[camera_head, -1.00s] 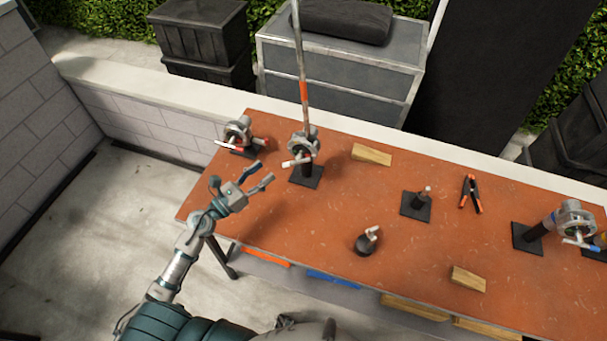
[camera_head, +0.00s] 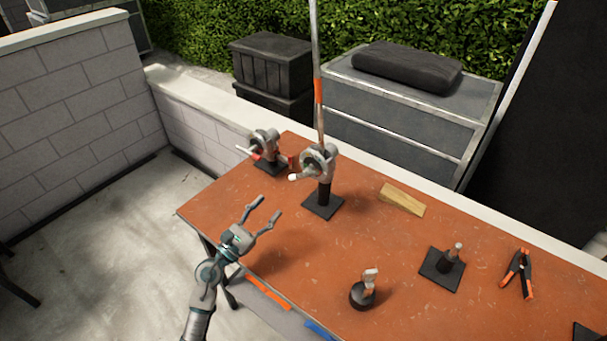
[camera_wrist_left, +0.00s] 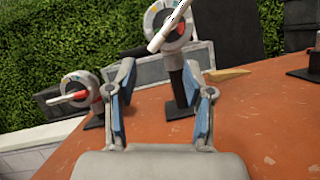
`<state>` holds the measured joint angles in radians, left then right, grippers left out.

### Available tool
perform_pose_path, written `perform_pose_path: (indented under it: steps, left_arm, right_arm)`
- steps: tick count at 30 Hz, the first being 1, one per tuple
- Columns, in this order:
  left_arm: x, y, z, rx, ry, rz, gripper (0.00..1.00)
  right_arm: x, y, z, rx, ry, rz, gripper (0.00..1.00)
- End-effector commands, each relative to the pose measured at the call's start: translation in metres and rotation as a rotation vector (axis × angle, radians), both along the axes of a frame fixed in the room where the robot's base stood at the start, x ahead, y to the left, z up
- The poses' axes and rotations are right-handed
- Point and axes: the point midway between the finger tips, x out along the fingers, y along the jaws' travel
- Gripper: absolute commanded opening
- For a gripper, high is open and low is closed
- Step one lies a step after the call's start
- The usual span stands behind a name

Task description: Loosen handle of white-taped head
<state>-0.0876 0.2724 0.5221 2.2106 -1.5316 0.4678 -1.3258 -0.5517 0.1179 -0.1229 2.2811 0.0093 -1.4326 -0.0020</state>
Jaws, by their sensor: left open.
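Two grey grip heads stand on black-based posts at the far left of the table. The left head (camera_head: 264,143) has a white-ended handle and red parts; it shows at left in the left wrist view (camera_wrist_left: 82,88). The other head (camera_head: 317,160) clamps a tall pole and has a white-tipped handle; it shows at top centre in the left wrist view (camera_wrist_left: 168,20). I cannot tell white tape from the white handles. My left gripper (camera_head: 265,210) is open and empty, in front of both heads and apart from them, near the table's front left edge. My right gripper is out of view.
The orange-brown table (camera_head: 310,265) has bare space between my left gripper and the heads. A wooden wedge (camera_head: 402,199), a short post (camera_head: 443,265), a small black-based piece (camera_head: 364,289) and a spring clamp (camera_head: 517,273) lie to the right. The pole (camera_head: 318,80) rises high.

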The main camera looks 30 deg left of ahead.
Motion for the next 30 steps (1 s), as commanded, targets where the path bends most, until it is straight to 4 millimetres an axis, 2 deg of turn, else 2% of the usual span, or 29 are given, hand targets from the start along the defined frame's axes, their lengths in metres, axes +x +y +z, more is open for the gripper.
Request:
perform_pose_path:
  steps: [1, 6, 10, 15, 21, 30]
  left_arm:
    - [0.010, -0.005, 0.012, 0.001, -0.007, -0.004, 0.52]
    - [0.048, -0.015, 0.028, 0.003, -0.008, -0.004, 0.52]
    - [0.076, -0.014, 0.035, -0.005, -0.005, -0.003, 0.52]
    - [0.106, -0.013, 0.042, -0.011, 0.000, -0.004, 0.52]
    - [0.123, -0.022, 0.046, -0.004, 0.006, -0.004, 0.52]
    - [0.124, -0.030, 0.050, 0.002, 0.001, -0.005, 0.52]
  right_arm:
    - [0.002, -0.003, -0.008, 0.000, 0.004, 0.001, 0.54]
    - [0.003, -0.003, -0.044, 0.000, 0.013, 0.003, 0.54]
    - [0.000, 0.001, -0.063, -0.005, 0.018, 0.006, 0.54]
    - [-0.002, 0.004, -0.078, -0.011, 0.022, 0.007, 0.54]
    - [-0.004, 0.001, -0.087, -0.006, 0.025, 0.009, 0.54]
    - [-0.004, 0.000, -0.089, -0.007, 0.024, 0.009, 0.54]
